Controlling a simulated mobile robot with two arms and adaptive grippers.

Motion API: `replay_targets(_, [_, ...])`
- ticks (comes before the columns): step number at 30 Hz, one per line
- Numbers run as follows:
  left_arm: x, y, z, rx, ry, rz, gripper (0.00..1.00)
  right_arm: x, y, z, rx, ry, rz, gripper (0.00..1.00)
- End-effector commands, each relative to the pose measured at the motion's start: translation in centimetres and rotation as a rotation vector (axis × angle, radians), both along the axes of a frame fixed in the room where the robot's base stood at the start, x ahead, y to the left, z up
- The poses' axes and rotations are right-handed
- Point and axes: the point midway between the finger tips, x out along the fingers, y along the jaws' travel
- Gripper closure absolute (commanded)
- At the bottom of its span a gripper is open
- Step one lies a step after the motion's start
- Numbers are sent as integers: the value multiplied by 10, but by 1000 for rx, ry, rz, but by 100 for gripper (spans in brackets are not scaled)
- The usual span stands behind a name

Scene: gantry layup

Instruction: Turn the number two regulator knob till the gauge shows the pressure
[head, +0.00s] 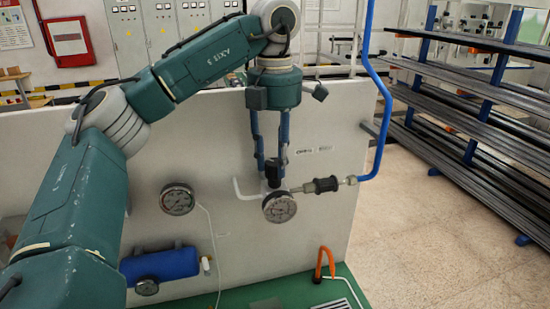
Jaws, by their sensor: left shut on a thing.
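My left gripper (272,168) reaches down from above in front of the light panel. Its two blue fingers are shut on a small black regulator knob (273,177), which they partly hide. A round white-faced gauge (279,207) sits just below the knob. Its needle and numbers are too small to read. A second round gauge (177,198) is on the panel to the left, apart from the gripper. I cannot read a number marking on the knob. My right gripper is not in view.
A black inline fitting (326,185) joins the gauge assembly to a blue pipe (370,90) rising at right. A blue tank (160,264) and an orange-handled hook-shaped part (324,262) are low down. A rack of bars (470,150) stands at right beside open floor.

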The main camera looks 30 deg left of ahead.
Motion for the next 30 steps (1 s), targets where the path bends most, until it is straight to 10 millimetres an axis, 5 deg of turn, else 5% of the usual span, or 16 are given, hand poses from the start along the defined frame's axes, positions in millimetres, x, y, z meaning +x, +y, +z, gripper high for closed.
replay_targets(30, [2, 2, 3, 2, -5, -961, 94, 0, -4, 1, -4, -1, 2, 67])
